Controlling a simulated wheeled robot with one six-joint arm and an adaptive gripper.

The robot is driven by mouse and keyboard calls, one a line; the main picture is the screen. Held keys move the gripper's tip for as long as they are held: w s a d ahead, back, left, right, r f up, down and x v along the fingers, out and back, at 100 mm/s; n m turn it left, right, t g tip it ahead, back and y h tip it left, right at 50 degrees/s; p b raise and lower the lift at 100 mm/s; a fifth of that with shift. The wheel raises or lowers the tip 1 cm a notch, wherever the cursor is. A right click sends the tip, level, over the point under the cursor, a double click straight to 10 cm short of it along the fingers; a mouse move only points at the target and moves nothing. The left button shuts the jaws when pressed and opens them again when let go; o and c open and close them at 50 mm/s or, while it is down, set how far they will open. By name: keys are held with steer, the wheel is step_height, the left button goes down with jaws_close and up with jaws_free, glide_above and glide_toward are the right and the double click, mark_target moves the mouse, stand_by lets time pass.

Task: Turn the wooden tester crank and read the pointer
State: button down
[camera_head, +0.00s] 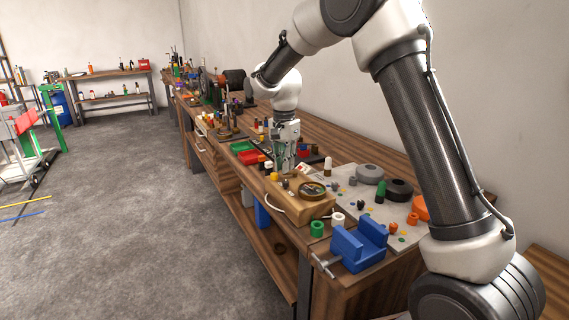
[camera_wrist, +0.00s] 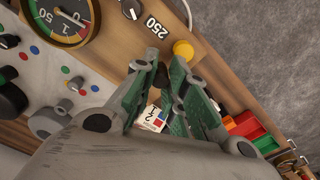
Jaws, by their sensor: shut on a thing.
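The wooden tester box (camera_head: 300,207) stands on the bench; its wood top also fills much of the wrist view (camera_wrist: 115,50). Its round brass-rimmed dial (camera_head: 312,189) shows partly in the wrist view (camera_wrist: 62,18), with a green and a red arc and a light pointer line; the exact reading is not clear. My gripper (camera_head: 284,168) is low over the box's far end. In the wrist view my gripper (camera_wrist: 160,72) has its green-padded fingers around a small dark piece, seemingly the crank's handle, mostly hidden by the fingers. A yellow knob (camera_wrist: 183,49) sits just beyond the fingertips.
A black knob (camera_wrist: 131,9) marked 250 is on the box. A blue vise (camera_head: 360,246) stands at the near bench end. Green (camera_head: 241,146) and red (camera_head: 251,157) trays lie beyond my gripper. A grey board (camera_head: 345,190) with dark discs and coloured pieces lies right of the box.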

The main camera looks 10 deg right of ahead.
steer(key=c, duration=1.4)
jaws_free()
steer(key=shift+r, duration=0.15)
step_height(320, 180, up, 12)
steer(key=shift+f, duration=0.1)
